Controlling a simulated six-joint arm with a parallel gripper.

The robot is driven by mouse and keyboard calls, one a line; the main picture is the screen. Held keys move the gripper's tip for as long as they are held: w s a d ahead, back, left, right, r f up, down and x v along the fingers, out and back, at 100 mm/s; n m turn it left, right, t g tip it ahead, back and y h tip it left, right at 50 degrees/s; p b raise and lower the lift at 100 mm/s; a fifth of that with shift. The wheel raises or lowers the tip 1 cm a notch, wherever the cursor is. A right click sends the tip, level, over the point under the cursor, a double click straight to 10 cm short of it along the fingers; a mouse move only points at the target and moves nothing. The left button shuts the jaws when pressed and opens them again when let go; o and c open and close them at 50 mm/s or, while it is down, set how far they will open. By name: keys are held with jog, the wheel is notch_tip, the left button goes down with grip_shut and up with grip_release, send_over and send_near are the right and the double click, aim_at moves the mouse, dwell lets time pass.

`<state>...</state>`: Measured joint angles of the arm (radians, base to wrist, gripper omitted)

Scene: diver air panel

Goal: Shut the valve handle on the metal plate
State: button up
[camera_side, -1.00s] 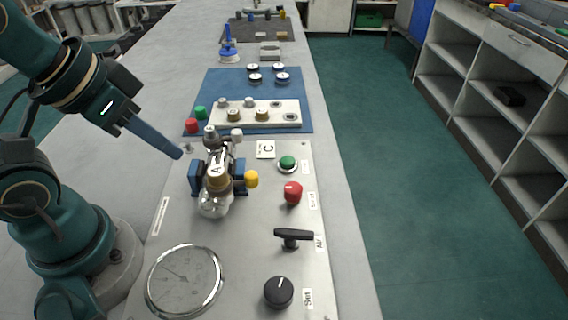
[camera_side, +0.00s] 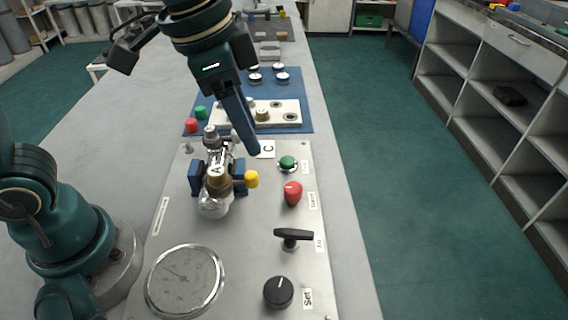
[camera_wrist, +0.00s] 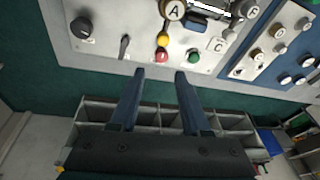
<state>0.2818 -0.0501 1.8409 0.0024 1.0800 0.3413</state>
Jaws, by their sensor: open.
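The valve handle (camera_side: 293,235) is a black bar on a short stem on the metal plate (camera_side: 250,230), beside a label that seems to read Air. In the side view its bar lies crosswise, left to right. In the wrist view the handle (camera_wrist: 124,46) is a dark lever left of my fingers. My gripper (camera_side: 254,150) hangs above the plate near the C label, well behind the handle. In the wrist view its two blue fingers (camera_wrist: 160,74) are apart with nothing between them.
A black knob (camera_side: 278,292) is in front of the handle; a red knob (camera_side: 293,193) and green button (camera_side: 288,162) are behind it. A gauge (camera_side: 185,281) and a valve assembly with a yellow knob (camera_side: 251,179) stand to the left. Bare plate surrounds the handle.

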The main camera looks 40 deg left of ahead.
aim_at(291, 231)
jog(key=d+f+m+g, duration=0.1)
jog(key=d+f, duration=0.1)
jog(key=f, duration=0.1)
jog(key=d+f+m+g, duration=0.1)
jog(key=d+f, duration=0.1)
jog(key=d, duration=0.1)
jog(key=d+f+m+g, duration=0.1)
jog(key=d+f, duration=0.2)
jog(key=shift+w+f+m+y, duration=0.1)
jog(key=shift+f+m+y, duration=0.2)
jog(key=shift+y, duration=0.1)
jog(key=shift+f, duration=2.6)
grip_shut()
